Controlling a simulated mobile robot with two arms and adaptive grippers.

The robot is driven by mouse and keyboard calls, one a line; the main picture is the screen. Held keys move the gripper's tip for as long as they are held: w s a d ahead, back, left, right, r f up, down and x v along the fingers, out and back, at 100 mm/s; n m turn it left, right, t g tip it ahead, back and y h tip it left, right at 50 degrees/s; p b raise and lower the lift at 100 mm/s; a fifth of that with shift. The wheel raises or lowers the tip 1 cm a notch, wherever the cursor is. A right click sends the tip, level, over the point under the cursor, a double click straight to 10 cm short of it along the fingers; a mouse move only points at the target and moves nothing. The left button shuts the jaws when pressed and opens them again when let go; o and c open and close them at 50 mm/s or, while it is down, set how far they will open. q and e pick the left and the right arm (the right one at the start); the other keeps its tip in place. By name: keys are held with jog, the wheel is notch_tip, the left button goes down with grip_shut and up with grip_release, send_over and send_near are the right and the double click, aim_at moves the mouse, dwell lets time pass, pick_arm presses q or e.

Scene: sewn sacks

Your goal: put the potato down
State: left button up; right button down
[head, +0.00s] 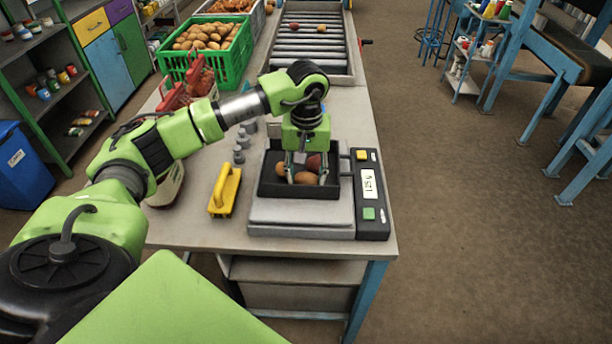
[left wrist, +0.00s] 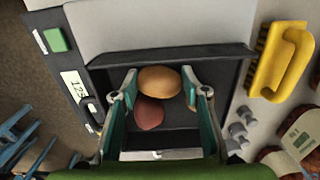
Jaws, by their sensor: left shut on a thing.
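My left gripper (head: 306,177) points down into the black tray (head: 264,187) on the scale (head: 302,212). It is shut on a brown potato (head: 305,178), which shows between the fingertips in the left wrist view (left wrist: 158,80). A reddish potato (head: 314,162) lies in the tray right beside it; in the left wrist view (left wrist: 149,115) it is nearer the palm. Another brown potato (head: 280,168) is partly hidden behind a finger. I cannot tell whether the held potato touches the tray floor. The scale's display (head: 369,184) seems to read 125 g. My right gripper is out of view.
A yellow-handled brush (head: 225,191) and grey weights (head: 240,150) stand left of the scale. A green crate of potatoes (head: 236,57) and a roller conveyor (head: 312,50) are farther back. Red net sacks (head: 198,78) lie behind my left arm.

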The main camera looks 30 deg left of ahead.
aim_at(307, 174)
pick_arm(q)
jog(key=o, duration=1.2)
jog(key=shift+r+p, duration=0.25)
jog(key=shift+p, duration=0.15)
notch_tip(307, 174, up, 4)
jog(key=shift+w+r+b, duration=0.1)
jog(key=shift+b, duration=1.1)
jog(key=shift+r+b, duration=0.5)
jog(key=shift+r, duration=3.3)
